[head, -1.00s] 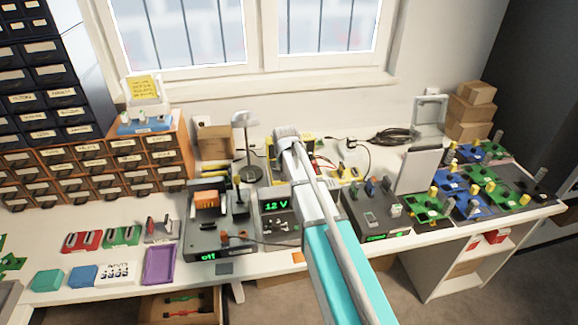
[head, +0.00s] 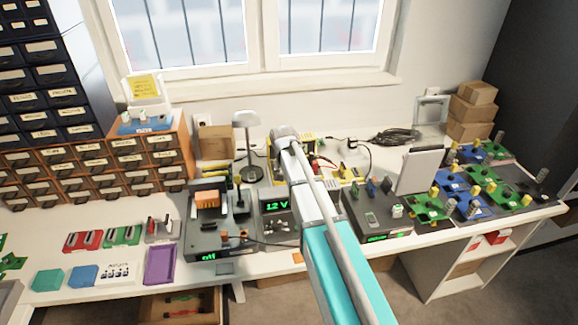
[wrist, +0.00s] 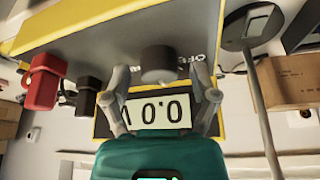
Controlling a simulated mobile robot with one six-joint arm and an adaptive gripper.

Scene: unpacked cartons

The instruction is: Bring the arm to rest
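My arm (head: 318,215) reaches from the lower right of the head view to the back of the bench. Its far end hides my gripper there. In the wrist view my gripper (wrist: 160,85) shows two grey fingers spread apart, with nothing held between them. A dark round knob (wrist: 157,66) on a yellow and grey instrument (wrist: 110,42) appears between the fingertips, with gaps on both sides. The instrument's display (wrist: 160,111) is upside down in this view and partly covered by the fingers. The instrument's yellow edge also shows behind my arm in the head view (head: 306,137).
A desk lamp (head: 247,119) stands close left of my arm's end; it also shows in the wrist view (wrist: 252,25). An upright panel (head: 418,170) and circuit boards (head: 465,190) stand to the right.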

